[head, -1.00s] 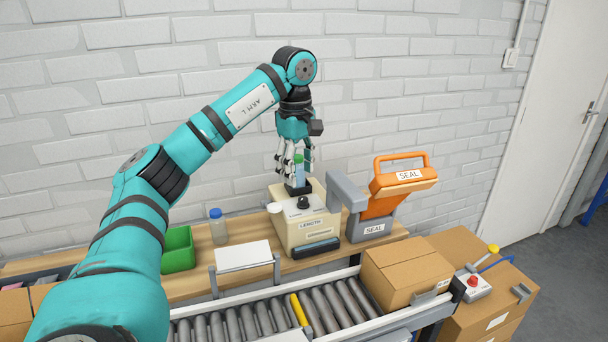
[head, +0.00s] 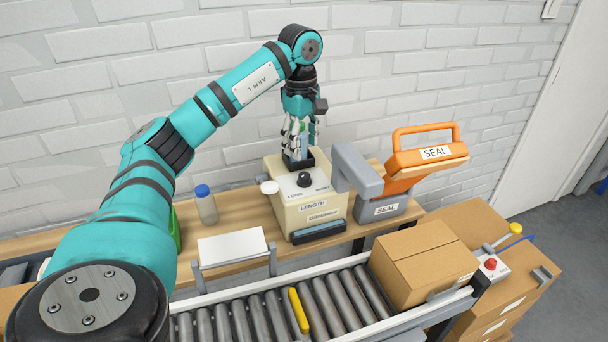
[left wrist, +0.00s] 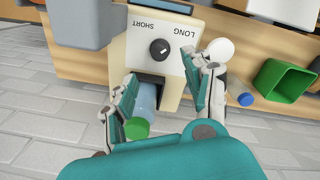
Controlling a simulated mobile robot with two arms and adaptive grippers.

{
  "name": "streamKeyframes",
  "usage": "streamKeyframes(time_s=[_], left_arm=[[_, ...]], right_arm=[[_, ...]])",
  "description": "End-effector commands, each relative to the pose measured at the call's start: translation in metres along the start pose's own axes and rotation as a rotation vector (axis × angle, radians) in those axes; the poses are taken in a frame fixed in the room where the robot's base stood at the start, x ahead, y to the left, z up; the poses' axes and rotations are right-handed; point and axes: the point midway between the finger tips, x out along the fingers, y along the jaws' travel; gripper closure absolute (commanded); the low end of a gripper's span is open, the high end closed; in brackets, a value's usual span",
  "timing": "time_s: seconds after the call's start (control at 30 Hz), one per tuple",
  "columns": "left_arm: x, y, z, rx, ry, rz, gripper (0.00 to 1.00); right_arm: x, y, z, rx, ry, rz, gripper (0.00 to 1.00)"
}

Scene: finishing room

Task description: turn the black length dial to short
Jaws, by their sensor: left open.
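The black length dial (head: 304,179) sits on top of a cream LENGTH machine (head: 318,219), between the words LONG and SHORT. In the left wrist view the dial (left wrist: 159,50) is unobstructed; LONG is on the right, SHORT on the left. A small pale mark shows on it, but I cannot tell exactly where it points. My left gripper (head: 299,146) is open, pointing down behind the dial and apart from it. In the left wrist view its fingers (left wrist: 166,100) spread around a clear bottle with a green cap (left wrist: 138,128) at a black holder. My right gripper is not in view.
An orange-handled SEAL device (head: 425,160) stands right of the machine, with a grey arm near the dial. A blue-capped bottle (head: 206,208) and white pad (head: 232,247) are left. A roller conveyor (head: 330,305) with a carton (head: 424,268) runs in front.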

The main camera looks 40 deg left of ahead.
Motion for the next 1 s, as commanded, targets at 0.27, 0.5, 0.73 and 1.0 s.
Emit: streamKeyframes(time_s=[0.27,0.5,0.73,1.0], left_arm=[[0.057,-0.001,-0.001,-0.001,0.0,-0.003,0.49],[0.085,0.0,0.0,-0.001,0.0,0.0,0.49],[0.091,0.0,0.0,-0.001,0.0,0.002,0.49],[0.09,0.0,0.0,-0.001,0.0,0.002,0.66]], right_arm=[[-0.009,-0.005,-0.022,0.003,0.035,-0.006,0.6],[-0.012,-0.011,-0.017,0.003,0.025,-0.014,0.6],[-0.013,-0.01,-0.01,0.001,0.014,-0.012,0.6],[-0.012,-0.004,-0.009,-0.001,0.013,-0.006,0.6]])
